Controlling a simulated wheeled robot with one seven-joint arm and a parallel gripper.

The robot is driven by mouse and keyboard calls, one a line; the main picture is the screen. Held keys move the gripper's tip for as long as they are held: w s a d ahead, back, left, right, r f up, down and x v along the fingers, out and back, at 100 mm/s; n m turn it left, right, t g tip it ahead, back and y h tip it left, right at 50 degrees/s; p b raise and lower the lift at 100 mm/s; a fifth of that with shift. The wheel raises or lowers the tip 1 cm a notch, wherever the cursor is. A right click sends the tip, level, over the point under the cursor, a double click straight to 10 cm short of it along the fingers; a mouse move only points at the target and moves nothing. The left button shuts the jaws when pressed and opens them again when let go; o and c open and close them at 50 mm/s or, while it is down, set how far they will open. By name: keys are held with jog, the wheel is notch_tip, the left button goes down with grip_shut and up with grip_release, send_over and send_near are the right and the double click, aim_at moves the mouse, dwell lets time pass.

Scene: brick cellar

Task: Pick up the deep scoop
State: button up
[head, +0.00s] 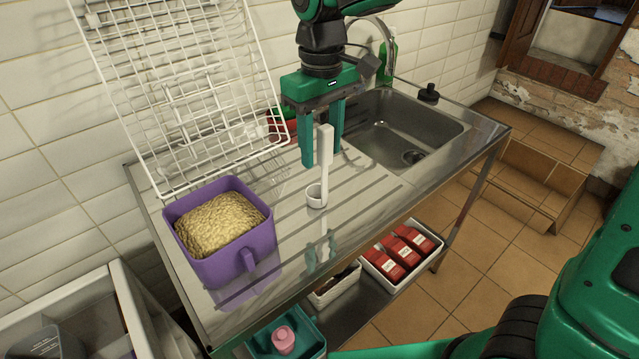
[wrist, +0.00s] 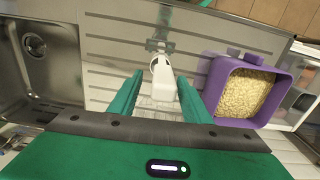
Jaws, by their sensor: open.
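The deep scoop (head: 317,193) is white, with a small round cup resting on the steel drainboard and a tall handle standing upright. My gripper (head: 321,155) is open above the drainboard, its green fingers pointing down near the top of the handle. In the wrist view the scoop (wrist: 162,82) lies between the two fingertips of my gripper (wrist: 165,85), with a gap on each side. I cannot tell exactly how deep the handle sits between the fingers.
A purple bin (head: 236,266) of grain stands left of the scoop. A white wire rack (head: 190,100) leans on the tiled wall behind. The sink (head: 400,128) is to the right. A lower shelf holds a white tray of red packets (head: 402,254).

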aim_at(321, 161)
jog(key=shift+s+f, duration=0.1)
jog(key=shift+f, duration=1.7)
grip_shut()
jog(key=shift+r, duration=0.1)
